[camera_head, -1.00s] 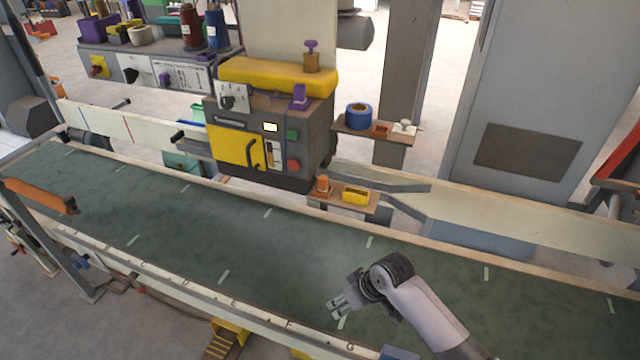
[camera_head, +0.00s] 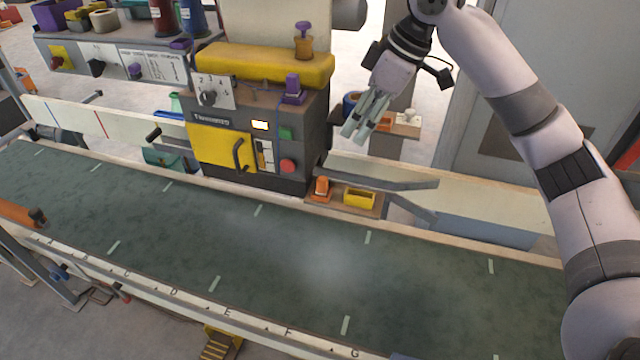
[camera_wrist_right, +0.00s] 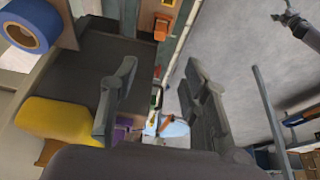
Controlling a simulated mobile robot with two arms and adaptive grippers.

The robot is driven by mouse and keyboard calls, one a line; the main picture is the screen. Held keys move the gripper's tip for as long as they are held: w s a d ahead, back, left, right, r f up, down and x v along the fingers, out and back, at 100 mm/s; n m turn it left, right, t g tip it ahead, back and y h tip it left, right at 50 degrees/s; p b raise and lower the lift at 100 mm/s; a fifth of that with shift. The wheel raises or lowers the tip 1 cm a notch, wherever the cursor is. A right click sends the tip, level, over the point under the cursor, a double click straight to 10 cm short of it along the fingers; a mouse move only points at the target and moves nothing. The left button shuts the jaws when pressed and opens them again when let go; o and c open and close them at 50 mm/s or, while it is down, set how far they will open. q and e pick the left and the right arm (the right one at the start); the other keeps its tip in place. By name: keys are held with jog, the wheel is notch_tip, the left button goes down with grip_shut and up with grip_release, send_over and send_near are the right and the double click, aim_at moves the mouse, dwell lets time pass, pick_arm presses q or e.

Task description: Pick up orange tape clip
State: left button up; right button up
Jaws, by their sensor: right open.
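Two orange pieces show in the head view, and I cannot tell for sure which is the tape clip. One small orange piece (camera_head: 384,123) lies on the upper shelf, partly hidden by my right gripper (camera_head: 355,136). An upright orange piece (camera_head: 322,187) stands on the lower shelf. My right gripper is open, fingers pointing down, in front of the upper shelf. In the right wrist view the open fingers (camera_wrist_right: 160,77) have nothing between them, and an orange object (camera_wrist_right: 161,27) shows beyond them near the top. My left gripper is not in view.
A blue tape roll (camera_wrist_right: 30,25) is close by, mostly hidden in the head view. The green belt (camera_head: 270,250) is clear.

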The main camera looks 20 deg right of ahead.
jog(key=p, duration=0.1)
send_over(323, 178)
jog(key=s+d, duration=0.2)
notch_tip(323, 178, down, 9)
jog(key=shift+d+p+x, duration=0.2)
jog(key=shift+p+x, duration=0.1)
jog(key=shift+x, duration=0.7)
jog(key=p+x, duration=0.1)
jog(key=x, duration=0.3)
jog(key=shift+w+a+f, duration=0.15)
jog(key=shift+w+f, duration=0.05)
jog(key=shift+w, duration=0.05)
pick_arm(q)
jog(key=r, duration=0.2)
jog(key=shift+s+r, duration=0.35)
pick_arm(e)
grip_shut()
